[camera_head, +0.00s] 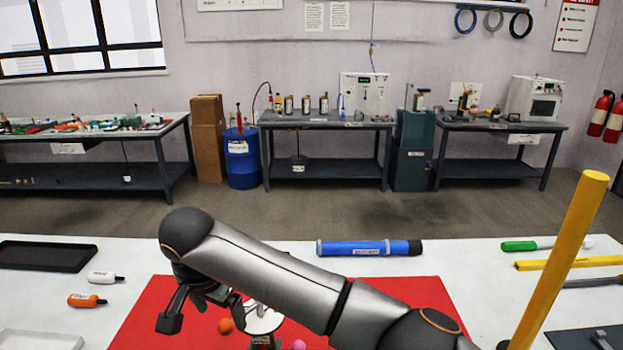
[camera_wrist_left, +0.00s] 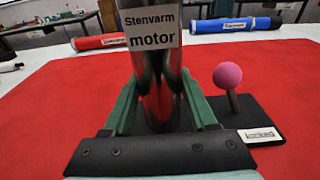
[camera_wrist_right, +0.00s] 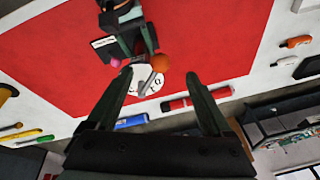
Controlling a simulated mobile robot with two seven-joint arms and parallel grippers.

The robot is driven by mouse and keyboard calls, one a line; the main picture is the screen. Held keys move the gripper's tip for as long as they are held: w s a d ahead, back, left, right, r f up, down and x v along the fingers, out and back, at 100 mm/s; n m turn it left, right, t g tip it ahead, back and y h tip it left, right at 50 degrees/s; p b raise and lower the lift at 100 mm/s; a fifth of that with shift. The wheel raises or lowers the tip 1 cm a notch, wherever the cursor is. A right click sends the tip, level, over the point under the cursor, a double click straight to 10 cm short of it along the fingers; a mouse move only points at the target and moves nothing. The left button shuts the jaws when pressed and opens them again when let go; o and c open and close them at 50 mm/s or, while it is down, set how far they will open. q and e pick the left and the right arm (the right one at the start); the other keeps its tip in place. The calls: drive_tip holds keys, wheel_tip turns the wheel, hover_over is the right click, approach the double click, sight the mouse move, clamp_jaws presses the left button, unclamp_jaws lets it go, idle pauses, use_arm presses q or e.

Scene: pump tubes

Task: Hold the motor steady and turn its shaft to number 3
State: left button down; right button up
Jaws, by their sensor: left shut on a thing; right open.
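The motor (camera_wrist_left: 160,95) is a shiny metal cylinder labelled "Stenvarm motor" on the red mat. My left gripper (camera_wrist_left: 163,104) is shut around it, one finger on each side. In the head view, the motor's white dial (camera_head: 262,322) is partly hidden by my right arm. The dial (camera_wrist_right: 140,82) also shows in the right wrist view, its numbers too small to read. An orange ball (camera_wrist_right: 160,62) on a grey lever lies over the dial. A pink ball (camera_wrist_left: 227,75) stands on a short post beside the motor. My right gripper (camera_wrist_right: 158,80) is open, its fingertips on either side of the dial and lever in the picture.
The red mat (camera_head: 140,325) lies on a white table. A blue tube (camera_head: 370,248) lies behind it. A yellow post (camera_head: 565,250) stands at the right. A black tray (camera_head: 45,256) and small white and orange bottles (camera_head: 87,300) are at the left.

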sight(224, 324)
drive_tip(key=shift+r, duration=0.2)
drive_tip(key=shift+c, duration=0.6)
drive_tip(key=shift+n, duration=0.4)
drive_tip(key=shift+x, duration=3.7)
drive_tip(key=shift+s, duration=0.1)
drive_tip(key=shift+c, duration=0.3)
clamp_jaws()
